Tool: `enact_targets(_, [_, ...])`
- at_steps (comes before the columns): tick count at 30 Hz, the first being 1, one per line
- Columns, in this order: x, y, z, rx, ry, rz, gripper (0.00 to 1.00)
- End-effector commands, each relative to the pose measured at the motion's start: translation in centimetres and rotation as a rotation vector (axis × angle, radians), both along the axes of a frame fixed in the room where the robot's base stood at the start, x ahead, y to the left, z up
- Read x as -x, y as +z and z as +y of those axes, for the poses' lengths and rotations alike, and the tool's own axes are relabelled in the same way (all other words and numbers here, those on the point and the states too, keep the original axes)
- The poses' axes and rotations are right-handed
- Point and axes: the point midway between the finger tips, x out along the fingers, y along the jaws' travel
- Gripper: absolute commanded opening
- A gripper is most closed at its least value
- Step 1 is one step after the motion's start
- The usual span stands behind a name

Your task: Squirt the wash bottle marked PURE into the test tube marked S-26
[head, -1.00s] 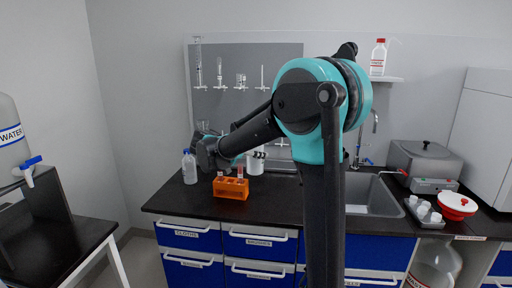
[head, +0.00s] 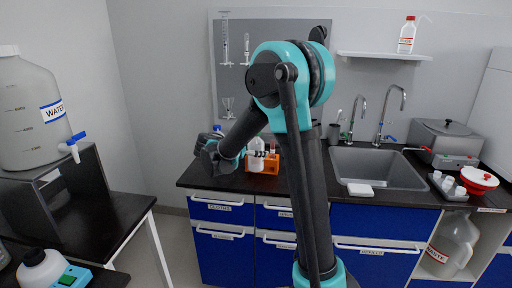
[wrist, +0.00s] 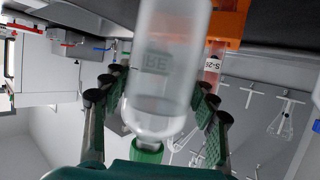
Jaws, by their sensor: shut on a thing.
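My gripper (wrist: 158,92) is shut on a clear wash bottle (wrist: 168,60) with a green cap, one finger on each side of its body. Its green label lettering shows only in part and ends in "RE". The wrist picture is upside down, so the bottle stands about upright, cap up. The test tube marked S-26 (wrist: 212,66) is in the orange rack (wrist: 228,25), just beyond the bottle. In the head view the held bottle (head: 256,146) shows pale beside the orange rack (head: 264,166). The bottle's nozzle cannot be made out.
A blue-capped bottle (head: 217,128) stands on the counter behind my gripper. The sink (head: 375,167) is to the right of my arm. A red-capped bottle (head: 407,36) sits on the wall shelf. A water carboy (head: 30,110) is on the left.

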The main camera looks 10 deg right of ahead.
Motion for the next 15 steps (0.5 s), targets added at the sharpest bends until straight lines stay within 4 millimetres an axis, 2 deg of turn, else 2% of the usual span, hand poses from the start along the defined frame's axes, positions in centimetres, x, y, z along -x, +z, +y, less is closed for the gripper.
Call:
enact_targets(9, [0.0, -2.7, 0.0, 0.001, 0.0, -0.001, 0.42])
enact_targets(15, [0.0, -3.8, 0.0, 0.001, 0.0, -0.001, 0.42])
